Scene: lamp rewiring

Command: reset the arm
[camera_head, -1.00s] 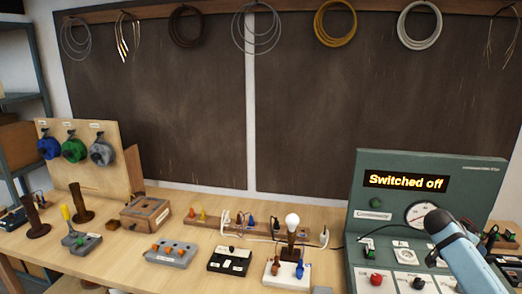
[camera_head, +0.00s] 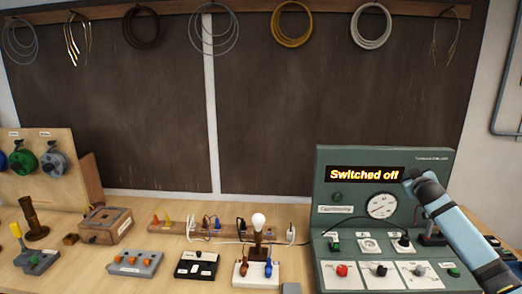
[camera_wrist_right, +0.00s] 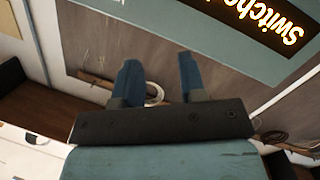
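My right arm (camera_head: 455,225) comes in from the lower right, in front of the green test panel (camera_head: 330,160). My right gripper (camera_head: 408,176) is at the right end of the panel's lit display (camera_head: 365,174), which reads "Switched off". In the right wrist view the two blue fingers of the right gripper (camera_wrist_right: 158,80) stand apart with nothing between them. Whether the gripper touches the panel cannot be told. My left gripper is not in view.
A lamp with a white bulb (camera_head: 258,220) stands on a white base (camera_head: 246,279) left of the panel. A black switch block (camera_head: 197,265), a grey connector block (camera_head: 135,263) and a wooden box (camera_head: 107,225) are further left. Wire coils hang above the dark board (camera_head: 270,100).

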